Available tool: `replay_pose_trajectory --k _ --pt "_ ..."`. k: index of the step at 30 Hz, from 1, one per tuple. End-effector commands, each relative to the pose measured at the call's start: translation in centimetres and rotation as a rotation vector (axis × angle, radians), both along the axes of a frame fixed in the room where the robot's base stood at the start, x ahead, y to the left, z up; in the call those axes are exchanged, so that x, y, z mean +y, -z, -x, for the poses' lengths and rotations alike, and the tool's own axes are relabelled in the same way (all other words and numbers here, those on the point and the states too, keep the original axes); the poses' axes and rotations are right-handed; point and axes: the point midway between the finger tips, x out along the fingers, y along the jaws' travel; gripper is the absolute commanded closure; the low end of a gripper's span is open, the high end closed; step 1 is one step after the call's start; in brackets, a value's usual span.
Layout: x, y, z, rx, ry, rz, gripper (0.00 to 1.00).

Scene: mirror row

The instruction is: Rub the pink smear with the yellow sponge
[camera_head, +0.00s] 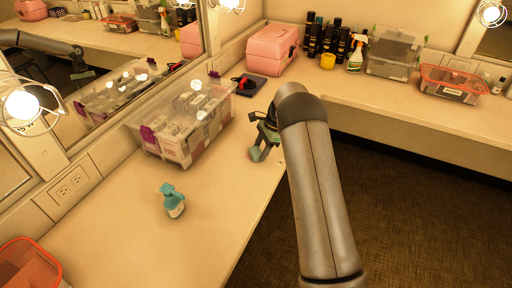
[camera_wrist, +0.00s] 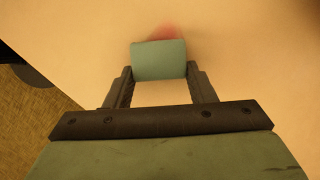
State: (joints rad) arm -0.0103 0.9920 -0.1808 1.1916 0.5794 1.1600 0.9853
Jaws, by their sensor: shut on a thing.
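My gripper (camera_head: 259,154) is low over the left counter, near its front edge. In the wrist view my gripper (camera_wrist: 160,78) is shut on a teal-green block (camera_wrist: 159,61), which sits between the dark fingers. The block looks teal, not yellow; I cannot tell whether it is the sponge. The pink smear (camera_wrist: 166,33) shows on the counter just beyond the block's far edge, and the block partly covers it. I cannot tell whether block and counter touch. I cannot make out the smear in the head view.
A clear bin with purple latches (camera_head: 185,125) stands left of my gripper by the mirror. A pink case (camera_head: 272,50), dark bottles and a yellow cup-like thing (camera_head: 327,61) stand at the back. Bare counter lies between bottle and gripper.

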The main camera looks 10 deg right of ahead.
Motion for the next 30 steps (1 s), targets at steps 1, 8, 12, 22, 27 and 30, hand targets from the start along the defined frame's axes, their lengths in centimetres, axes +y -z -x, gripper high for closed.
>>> replay_pose_trajectory --k 1,8,12,22,27,30 --pt "-0.4 0.2 0.3 0.002 0.001 0.001 0.68" --pt "-1.9 0.2 1.5 0.003 -0.002 0.001 0.68" --pt "-1.3 0.1 1.0 0.002 -0.004 0.001 0.68" --pt "0.9 0.1 -0.7 0.002 0.002 0.000 0.68" --pt "2.0 0.1 -1.6 0.002 0.005 0.000 0.68" --pt "2.6 0.1 -2.1 0.001 0.006 0.000 0.68"
